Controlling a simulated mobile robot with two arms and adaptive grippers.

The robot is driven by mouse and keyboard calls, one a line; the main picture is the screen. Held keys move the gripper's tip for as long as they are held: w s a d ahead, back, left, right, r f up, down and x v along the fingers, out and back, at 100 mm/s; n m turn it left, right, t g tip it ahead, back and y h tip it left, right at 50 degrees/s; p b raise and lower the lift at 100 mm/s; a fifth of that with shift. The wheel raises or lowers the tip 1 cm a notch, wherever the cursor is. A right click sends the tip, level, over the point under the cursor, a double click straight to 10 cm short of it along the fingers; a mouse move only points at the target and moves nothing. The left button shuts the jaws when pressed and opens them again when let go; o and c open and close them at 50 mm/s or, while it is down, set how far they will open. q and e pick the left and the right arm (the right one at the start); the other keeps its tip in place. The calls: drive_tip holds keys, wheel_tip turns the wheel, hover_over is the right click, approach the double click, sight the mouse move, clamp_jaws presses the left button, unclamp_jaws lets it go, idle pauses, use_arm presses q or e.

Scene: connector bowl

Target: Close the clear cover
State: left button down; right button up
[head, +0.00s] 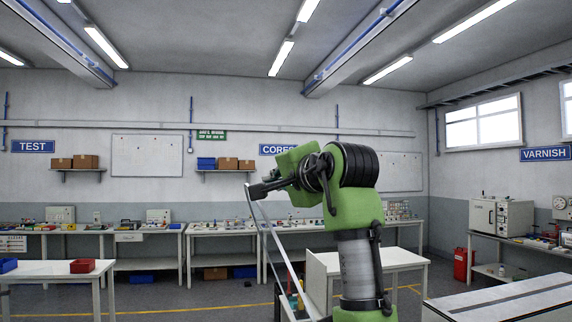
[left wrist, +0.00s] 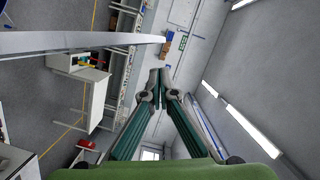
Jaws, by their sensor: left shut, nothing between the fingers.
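The clear cover (head: 277,243) shows in the head view as a thin pale frame standing up at a steep tilt, open, with its upper end leaning left. Its lower part runs down to the bottom edge of the picture, and what it is attached to is out of view. My left gripper (head: 256,190) is shut and empty at the cover's upper end. In the left wrist view my left gripper (left wrist: 158,75) has its fingertips together, and the cover's pale edge (left wrist: 80,42) crosses just above them. I cannot tell whether they touch. My right gripper is not in view.
A white-topped table (head: 400,258) stands behind my green arm. A table at left holds a red bin (head: 82,266) and a blue bin (head: 8,265). Workbenches line the back wall. A grey-white surface (head: 510,300) lies at lower right. The air left of the cover looks clear.

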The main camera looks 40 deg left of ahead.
use_arm(q)
drive_tip(key=shift+s+a+f+p, duration=0.15)
drive_tip(key=shift+s+a+p, duration=0.05)
drive_tip(key=shift+s, duration=0.2)
drive_tip(key=shift+s+a+f+p, duration=0.1)
drive_tip(key=shift+s+a+p, duration=0.05)
drive_tip(key=shift+s, duration=0.25)
drive_tip(key=shift+s+a+f, duration=0.1)
drive_tip(key=shift+s+f, duration=0.05)
drive_tip(key=shift+s, duration=0.35)
drive_tip(key=shift+w+a+f, duration=0.15)
drive_tip(key=shift+a, duration=0.05)
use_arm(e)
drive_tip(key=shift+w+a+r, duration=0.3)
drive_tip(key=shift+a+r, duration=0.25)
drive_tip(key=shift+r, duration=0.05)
